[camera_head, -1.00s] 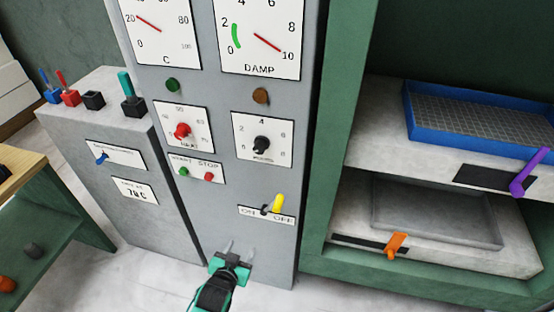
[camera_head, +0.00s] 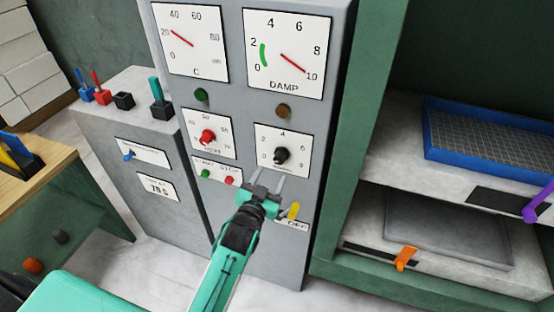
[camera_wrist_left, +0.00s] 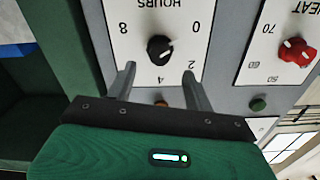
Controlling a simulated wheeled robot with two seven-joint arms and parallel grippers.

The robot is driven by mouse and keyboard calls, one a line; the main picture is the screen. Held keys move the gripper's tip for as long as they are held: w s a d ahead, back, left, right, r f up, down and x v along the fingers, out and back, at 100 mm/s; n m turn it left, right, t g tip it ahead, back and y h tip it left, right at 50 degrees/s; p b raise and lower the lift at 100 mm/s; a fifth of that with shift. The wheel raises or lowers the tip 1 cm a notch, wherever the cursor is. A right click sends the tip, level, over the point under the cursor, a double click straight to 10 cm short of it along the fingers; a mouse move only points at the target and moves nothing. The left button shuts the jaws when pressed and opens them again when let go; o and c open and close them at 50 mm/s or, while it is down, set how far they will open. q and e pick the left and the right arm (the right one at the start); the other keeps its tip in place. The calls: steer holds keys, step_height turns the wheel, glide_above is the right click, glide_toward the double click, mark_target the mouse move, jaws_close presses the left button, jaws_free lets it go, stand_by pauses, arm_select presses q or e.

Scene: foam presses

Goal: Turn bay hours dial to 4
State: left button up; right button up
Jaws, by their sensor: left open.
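The bay hours dial is a black knob (camera_head: 281,155) on a white numbered plate (camera_head: 300,140), on the front of the grey cabinet. In the left wrist view the knob (camera_wrist_left: 159,49) and its plate (camera_wrist_left: 120,45) show turned around, with 4 nearest my gripper. A small pale mark shows on the knob, but its exact setting is too small to read. My left gripper (camera_head: 268,180) is open and empty just below the dial. In the left wrist view its fingers (camera_wrist_left: 160,75) are spread either side of the knob's line, with the knob beyond their tips. My right gripper is out of view.
The red heat knob (camera_head: 207,136) sits left of the dial. Green start and red stop buttons (camera_head: 229,180) are close to my gripper's left. A yellow switch lever (camera_head: 294,210) is just below right. Shelves with a blue tray (camera_head: 480,170) stand at right.

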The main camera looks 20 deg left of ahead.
mark_target(278, 161)
arm_select(q)
steer(key=w+p, duration=0.1)
steer(key=w, duration=0.5)
steer(key=shift+w+d+p, duration=0.1)
steer(key=shift+p, duration=0.3)
steer(key=c, duration=1)
steer(key=shift+o, duration=0.2)
